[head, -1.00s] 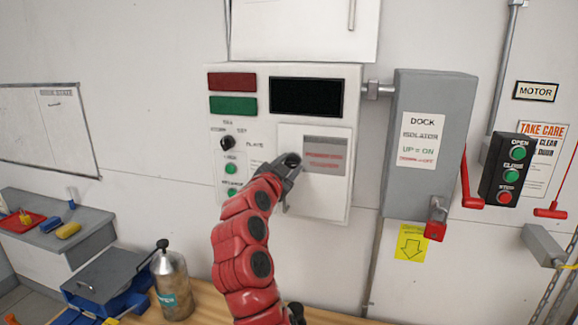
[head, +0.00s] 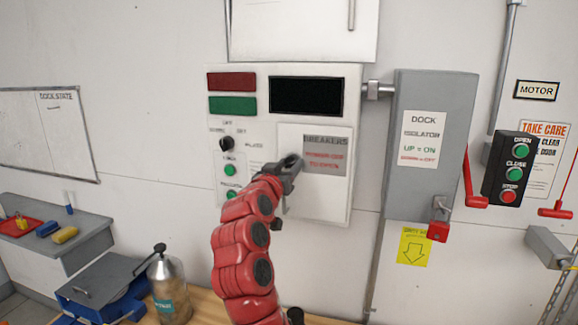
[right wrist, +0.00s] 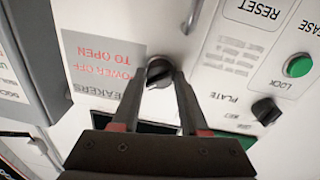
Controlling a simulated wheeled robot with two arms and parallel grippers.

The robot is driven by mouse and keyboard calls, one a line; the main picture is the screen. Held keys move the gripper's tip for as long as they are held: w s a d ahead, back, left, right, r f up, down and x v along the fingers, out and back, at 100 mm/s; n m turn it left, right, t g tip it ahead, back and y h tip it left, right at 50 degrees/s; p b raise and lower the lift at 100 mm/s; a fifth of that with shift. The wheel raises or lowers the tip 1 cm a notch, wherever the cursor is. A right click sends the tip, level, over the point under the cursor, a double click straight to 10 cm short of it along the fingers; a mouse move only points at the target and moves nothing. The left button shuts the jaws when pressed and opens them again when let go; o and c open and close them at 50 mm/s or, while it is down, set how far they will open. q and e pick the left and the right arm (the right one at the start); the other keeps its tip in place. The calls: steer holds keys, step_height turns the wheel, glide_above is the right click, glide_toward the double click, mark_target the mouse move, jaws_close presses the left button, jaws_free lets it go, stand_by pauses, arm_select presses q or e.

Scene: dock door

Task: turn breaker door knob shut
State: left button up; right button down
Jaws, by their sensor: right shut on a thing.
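The breaker door (head: 328,200) is a white panel labelled BREAKERS, POWER OFF TO OPEN, on the right part of the white control panel. It looks closed against the panel. Its dark round knob (right wrist: 158,72) shows in the right wrist view, with a pale mark across its face. My right gripper (head: 291,164) is at the left side of the door and mostly hides the knob in the head view. In the right wrist view my right gripper (right wrist: 160,80) is shut on the knob, one finger on each side. My left gripper is not in view.
A dark selector knob (head: 227,144) and green buttons sit left of the door. The grey dock isolator box (head: 430,150) stands to the right, with a red lever.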

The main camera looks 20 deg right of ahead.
steer(key=n+p, duration=0.1)
steer(key=n, duration=0.2)
steer(key=shift+r, duration=0.1)
steer(key=n+p, duration=0.1)
steer(key=n, duration=0.2)
steer(key=shift+n+t+p, duration=0.3)
steer(key=shift+n+p, duration=0.4)
steer(key=shift+n, duration=0.1)
steer(key=shift+n+y+p, duration=0.3)
steer(key=shift+n+p, duration=0.55)
steer(key=shift+n, duration=0.65)
steer(key=shift+f, duration=0.2)
steer(key=shift+c, duration=2.2)
jaws_free()
